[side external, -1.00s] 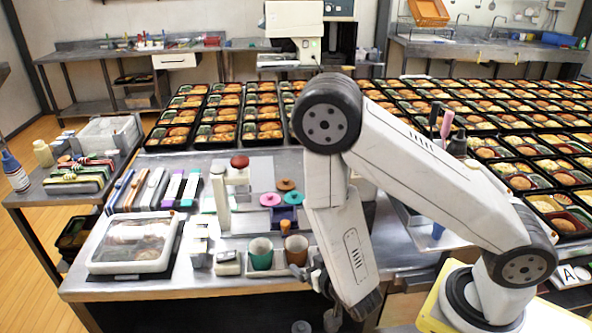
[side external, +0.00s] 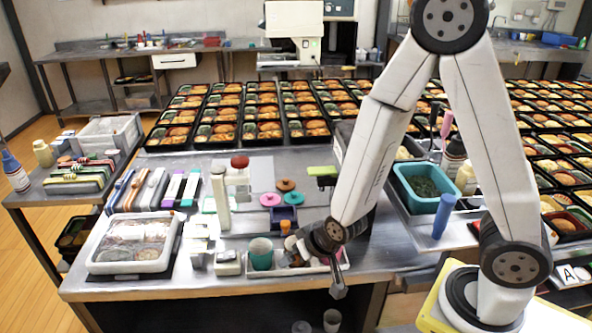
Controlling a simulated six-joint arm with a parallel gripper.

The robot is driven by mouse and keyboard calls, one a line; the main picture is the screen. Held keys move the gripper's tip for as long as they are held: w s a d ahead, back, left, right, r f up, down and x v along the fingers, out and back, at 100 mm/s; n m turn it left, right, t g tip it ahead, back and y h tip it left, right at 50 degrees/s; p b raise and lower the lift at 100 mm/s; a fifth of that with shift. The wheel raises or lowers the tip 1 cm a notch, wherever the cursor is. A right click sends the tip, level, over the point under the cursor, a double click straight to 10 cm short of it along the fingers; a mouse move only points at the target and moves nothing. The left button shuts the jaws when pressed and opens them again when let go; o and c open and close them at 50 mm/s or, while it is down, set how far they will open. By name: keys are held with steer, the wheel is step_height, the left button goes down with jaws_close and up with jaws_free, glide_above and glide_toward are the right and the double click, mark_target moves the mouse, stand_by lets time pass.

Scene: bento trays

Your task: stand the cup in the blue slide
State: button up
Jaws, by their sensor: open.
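A teal-green cup (side external: 261,255) stands upright at the left end of a shallow white tray (side external: 318,268) near the front edge of the table. A brown cup (side external: 291,243) stands just right of it, partly hidden by my wrist. A small dark-blue square holder (side external: 283,219) sits behind the cups; I cannot tell for sure that it is the blue slide. My gripper (side external: 338,288) is open, low over the table's front edge, right of both cups and apart from them. Its fingers are small and hard to make out.
Pink, orange and teal discs (side external: 285,185) lie behind the blue holder. Rows of bento trays (side external: 263,131) fill the back.

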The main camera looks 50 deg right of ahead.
steer(key=s+d+r+n+g, duration=0.3)
steer(key=s+d+r+g, duration=0.1)
steer(key=r, duration=0.3)
steer(key=shift+s+d+r, duration=0.2)
steer(key=shift+s+d, duration=0.15)
steer(key=shift+s, duration=0.45)
steer(key=shift+w+d, duration=0.1)
steer(key=shift+w, duration=0.05)
steer(key=w+f+n, duration=0.1)
steer(key=w, duration=0.2)
steer(key=w+d+f+n+t, duration=0.1)
steer(key=w+f, duration=0.1)
steer(key=w, duration=0.1)
steer(key=w+d+f+n+t, duration=0.1)
steer(key=w, duration=0.1)
steer(key=shift+w+f+y, duration=0.15)
steer(key=shift+w+y, duration=0.15)
steer(key=shift+w, duration=0.1)
steer(key=shift+s+a+f+n+g+y, duration=0.1)
steer(key=shift+a+f+n+g+y, duration=0.1)
steer(key=shift+a+f+n+y, duration=0.25)
steer(key=shift+s+a+f+n+g+y, duration=0.1)
steer(key=shift+f+n+g+y, duration=0.2)
steer(key=shift+f, duration=0.3)
